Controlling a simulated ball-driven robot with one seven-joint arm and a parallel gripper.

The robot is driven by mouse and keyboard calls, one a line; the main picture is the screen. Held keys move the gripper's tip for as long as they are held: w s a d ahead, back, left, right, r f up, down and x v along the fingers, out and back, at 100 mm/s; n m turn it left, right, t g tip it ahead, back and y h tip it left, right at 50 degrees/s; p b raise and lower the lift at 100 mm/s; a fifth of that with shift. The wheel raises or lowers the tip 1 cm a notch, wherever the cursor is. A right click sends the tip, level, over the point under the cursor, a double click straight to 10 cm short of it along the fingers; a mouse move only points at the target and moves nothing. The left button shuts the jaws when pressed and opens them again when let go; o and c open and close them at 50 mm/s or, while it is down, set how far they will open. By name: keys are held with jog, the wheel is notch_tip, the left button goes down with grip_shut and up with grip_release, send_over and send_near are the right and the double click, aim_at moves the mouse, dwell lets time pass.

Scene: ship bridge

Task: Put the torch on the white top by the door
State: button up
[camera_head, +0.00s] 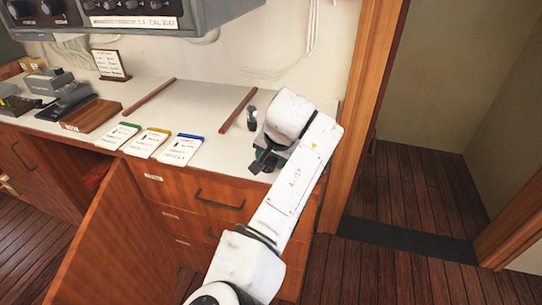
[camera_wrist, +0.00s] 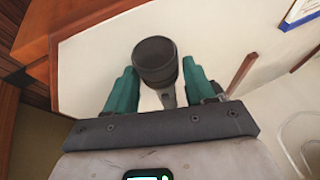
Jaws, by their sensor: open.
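My gripper (camera_wrist: 158,85) has its teal fingers apart, over the white top (camera_wrist: 85,65). A dark round-ended cylinder, which looks like the torch (camera_wrist: 155,60), stands out between the fingers, with a narrow grey part below it. I cannot tell whether it touches either finger or rests on the top. In the head view my gripper (camera_head: 266,160) is low over the right end of the white top (camera_head: 205,115), near the door opening, and mostly hides what is between its fingers. A small dark upright object (camera_head: 252,119) stands on the top just behind and left of it.
Two wooden rods (camera_head: 238,110) lie across the top. Several colour-edged cards (camera_head: 181,150) lie at the front edge, left of my gripper. A wooden door frame (camera_head: 365,110) stands to the right. An open cabinet door (camera_head: 115,245) juts out in front at lower left.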

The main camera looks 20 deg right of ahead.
jog(key=shift+r, duration=0.1)
jog(key=shift+s+r, duration=0.1)
jog(key=shift+r, duration=0.2)
jog(key=v, duration=1.1)
jog(key=shift+r, duration=0.2)
jog(key=shift+s, duration=0.1)
